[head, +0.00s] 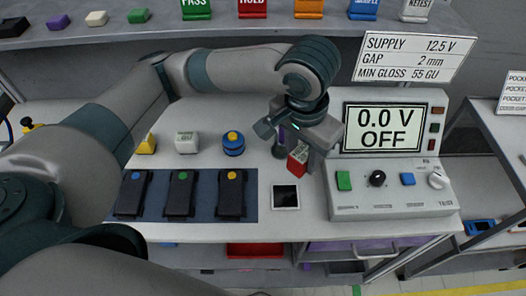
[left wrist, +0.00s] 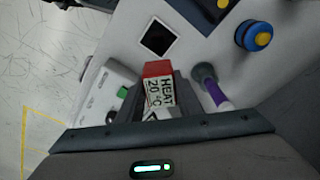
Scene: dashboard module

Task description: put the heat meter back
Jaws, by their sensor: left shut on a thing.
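The heat meter (left wrist: 158,90) is a small block with a red top and a pale face reading "HEAT 20 °C". My left gripper (left wrist: 150,108) is shut on it, and the meter sticks out between the fingers in the left wrist view. In the head view the red and white heat meter (head: 298,158) hangs under my left gripper (head: 305,143), over the table near a small dark square with a pale frame (head: 285,196). That square also shows in the left wrist view (left wrist: 159,38), apart from the meter. My right gripper is not in view.
The supply box (head: 392,203) with a "0.0 V OFF" screen stands right of the gripper. A purple-handled tool (left wrist: 212,88) stands close beside the gripper. A dark mat (head: 206,200) with several black modules lies left. Yellow, white and blue items stand behind it.

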